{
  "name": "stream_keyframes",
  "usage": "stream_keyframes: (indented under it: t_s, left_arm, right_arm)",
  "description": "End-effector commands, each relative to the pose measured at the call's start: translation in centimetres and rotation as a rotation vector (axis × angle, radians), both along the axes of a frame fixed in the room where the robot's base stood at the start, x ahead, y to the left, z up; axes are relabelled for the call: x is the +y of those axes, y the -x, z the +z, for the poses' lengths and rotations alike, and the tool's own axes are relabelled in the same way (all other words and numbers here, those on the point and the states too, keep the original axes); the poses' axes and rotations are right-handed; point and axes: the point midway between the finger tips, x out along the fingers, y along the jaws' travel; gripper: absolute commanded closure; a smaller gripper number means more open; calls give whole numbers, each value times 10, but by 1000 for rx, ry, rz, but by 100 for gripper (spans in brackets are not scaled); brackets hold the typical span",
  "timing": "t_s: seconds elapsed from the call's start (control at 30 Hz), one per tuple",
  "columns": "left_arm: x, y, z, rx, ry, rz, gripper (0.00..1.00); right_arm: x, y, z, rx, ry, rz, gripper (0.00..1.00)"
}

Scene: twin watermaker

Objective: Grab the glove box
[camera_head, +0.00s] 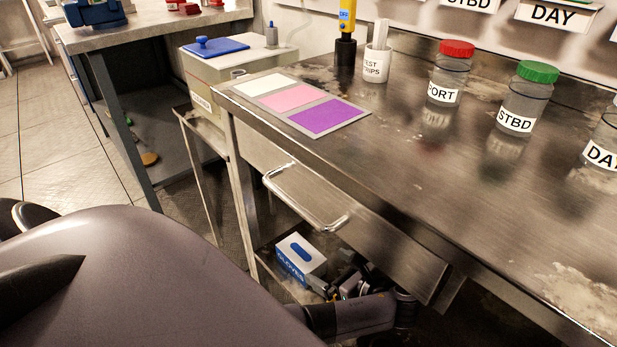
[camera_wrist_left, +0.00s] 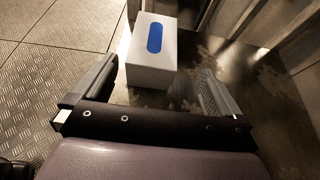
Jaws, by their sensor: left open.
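The fingers are open and empty, one on each side, with a gap to the box at the right. In the head view my left gripper (camera_head: 335,283) is beside the box's right side, partly hidden by my arm. My right gripper does not show.
The steel bench top (camera_head: 400,170) and its drawer handle (camera_head: 305,205) are above the shelf. A bench leg (camera_head: 245,200) stands near the box. Jars with a red lid (camera_head: 457,48) and a green lid (camera_head: 538,71) stand on top. Open floor (camera_head: 60,150) lies left.

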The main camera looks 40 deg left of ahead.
Motion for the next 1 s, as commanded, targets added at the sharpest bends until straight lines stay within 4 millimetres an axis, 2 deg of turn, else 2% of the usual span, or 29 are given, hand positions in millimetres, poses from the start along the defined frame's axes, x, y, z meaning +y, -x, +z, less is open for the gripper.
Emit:
stream_keyframes:
  t_s: [0.4, 0.7, 0.73, 0.9, 1.0]
  left_arm:
    - [53, 4, -20, 1, 0, 2, 0]
    - [59, 3, -21, 0, 2, 0, 0]
    - [59, 3, -21, 0, 2, 0, 3]
    - [59, 3, -21, 1, 2, 1, 58]
    - [59, 2, -20, -1, 1, 0, 58]
  right_arm:
    - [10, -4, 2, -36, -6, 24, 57]
    - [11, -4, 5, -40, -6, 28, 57]
    - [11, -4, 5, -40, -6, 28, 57]
    - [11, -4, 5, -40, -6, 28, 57]
    - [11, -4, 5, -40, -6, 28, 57]
